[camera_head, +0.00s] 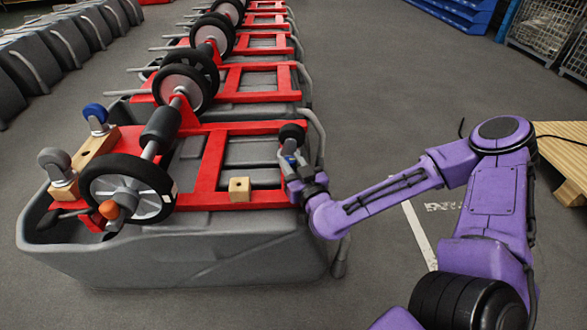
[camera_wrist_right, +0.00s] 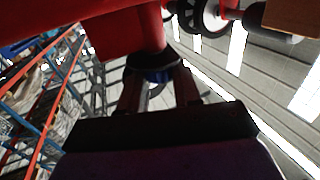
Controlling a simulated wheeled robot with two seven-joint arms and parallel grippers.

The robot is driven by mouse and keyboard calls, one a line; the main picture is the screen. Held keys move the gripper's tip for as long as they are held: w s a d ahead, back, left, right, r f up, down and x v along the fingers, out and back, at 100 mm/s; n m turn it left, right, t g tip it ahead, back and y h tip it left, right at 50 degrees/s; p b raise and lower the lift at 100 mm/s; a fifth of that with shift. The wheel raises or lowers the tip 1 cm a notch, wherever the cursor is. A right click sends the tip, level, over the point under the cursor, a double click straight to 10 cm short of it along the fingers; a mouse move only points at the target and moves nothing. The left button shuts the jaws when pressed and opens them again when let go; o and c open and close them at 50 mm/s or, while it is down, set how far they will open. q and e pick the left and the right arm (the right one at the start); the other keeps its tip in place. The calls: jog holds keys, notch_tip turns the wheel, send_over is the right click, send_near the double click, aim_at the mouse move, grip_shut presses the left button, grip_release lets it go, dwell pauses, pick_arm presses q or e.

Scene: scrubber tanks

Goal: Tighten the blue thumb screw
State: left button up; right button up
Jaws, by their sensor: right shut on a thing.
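The blue thumb screw (camera_wrist_right: 158,75) shows in the wrist view as a small blue patch below a dark round part, under the red frame. My right gripper (camera_wrist_right: 158,92) is shut on it, one dark finger on each side; the fingers hide much of the screw. In the head view, my right gripper (camera_head: 292,168) is at the right end of the nearest red frame (camera_head: 212,165), just below a black round part (camera_head: 291,134). The screw is hard to make out there. My left gripper is not in view.
The red frame rests on a grey tank (camera_head: 190,255) and carries a black-rimmed wheel (camera_head: 128,190), a wooden block (camera_head: 239,188) and a blue-wheeled caster (camera_head: 95,113). Similar tanks recede behind. A pallet (camera_head: 563,150) stands at right. Open floor lies right of the tanks.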

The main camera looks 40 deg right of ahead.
jog(key=shift+a+m+h+b, duration=0.1)
jog(key=shift+m+h+b, duration=0.35)
jog(key=shift+h, duration=0.35)
jog(key=shift+w+r, duration=0.1)
jog(key=shift+r, duration=0.1)
jog(key=o, duration=0.8)
jog(key=shift+f, duration=0.1)
